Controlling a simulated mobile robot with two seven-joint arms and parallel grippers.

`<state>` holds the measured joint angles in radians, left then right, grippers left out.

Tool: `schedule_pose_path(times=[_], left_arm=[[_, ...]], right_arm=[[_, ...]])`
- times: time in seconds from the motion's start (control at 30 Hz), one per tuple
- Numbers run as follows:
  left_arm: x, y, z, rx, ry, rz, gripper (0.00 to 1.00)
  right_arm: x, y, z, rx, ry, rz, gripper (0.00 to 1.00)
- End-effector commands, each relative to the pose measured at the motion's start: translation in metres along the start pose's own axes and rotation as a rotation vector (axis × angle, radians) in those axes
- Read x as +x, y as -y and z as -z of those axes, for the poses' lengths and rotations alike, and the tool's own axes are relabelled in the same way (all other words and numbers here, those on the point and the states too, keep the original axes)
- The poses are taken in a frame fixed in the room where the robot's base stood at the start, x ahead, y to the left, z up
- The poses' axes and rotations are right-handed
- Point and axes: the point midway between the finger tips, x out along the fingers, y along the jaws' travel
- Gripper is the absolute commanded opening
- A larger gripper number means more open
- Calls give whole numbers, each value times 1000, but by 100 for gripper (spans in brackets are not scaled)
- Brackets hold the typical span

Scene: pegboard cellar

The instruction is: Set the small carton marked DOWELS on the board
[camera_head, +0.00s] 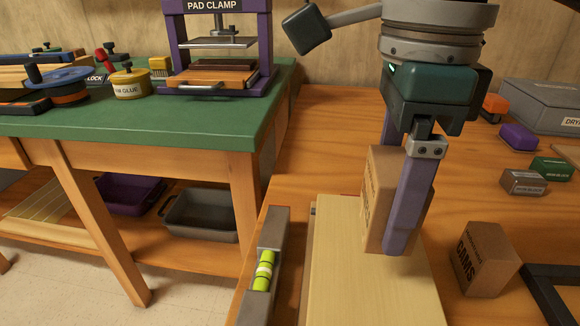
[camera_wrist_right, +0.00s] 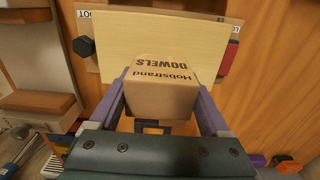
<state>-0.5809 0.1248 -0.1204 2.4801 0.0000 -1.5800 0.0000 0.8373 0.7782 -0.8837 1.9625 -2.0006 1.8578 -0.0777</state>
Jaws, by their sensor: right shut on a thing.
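My right gripper (camera_head: 392,235) is shut on the small brown DOWELS carton (camera_head: 378,200), with one finger along each side. The near finger covers part of the carton in the head view. In the right wrist view the carton (camera_wrist_right: 163,90) shows the words Hobstrand and DOWELS between the fingers. The pale wooden board (camera_head: 335,270) lies under the carton in the head view. The board (camera_wrist_right: 150,32) also shows behind the carton in the right wrist view. I cannot tell whether the carton's bottom touches the board. My left gripper is not in view.
A CAMS carton (camera_head: 487,258) stands right of the board. A spirit level (camera_head: 265,265) lies at its left. Several small blocks and a grey box (camera_head: 540,105) are at the back right. A green-topped bench (camera_head: 150,122) with a pad clamp (camera_head: 218,50) stands left.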

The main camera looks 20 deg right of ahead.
Motion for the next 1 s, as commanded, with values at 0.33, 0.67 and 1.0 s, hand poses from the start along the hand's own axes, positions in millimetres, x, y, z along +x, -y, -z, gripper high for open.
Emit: schedule_pose_path(times=[0.33,0.67,1.0], left_arm=[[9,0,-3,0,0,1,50],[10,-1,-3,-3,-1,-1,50],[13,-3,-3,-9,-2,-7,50]], right_arm=[[40,-1,0,1,-1,-3,20],[51,0,-1,-1,2,1,20],[53,0,0,-1,1,1,100]])
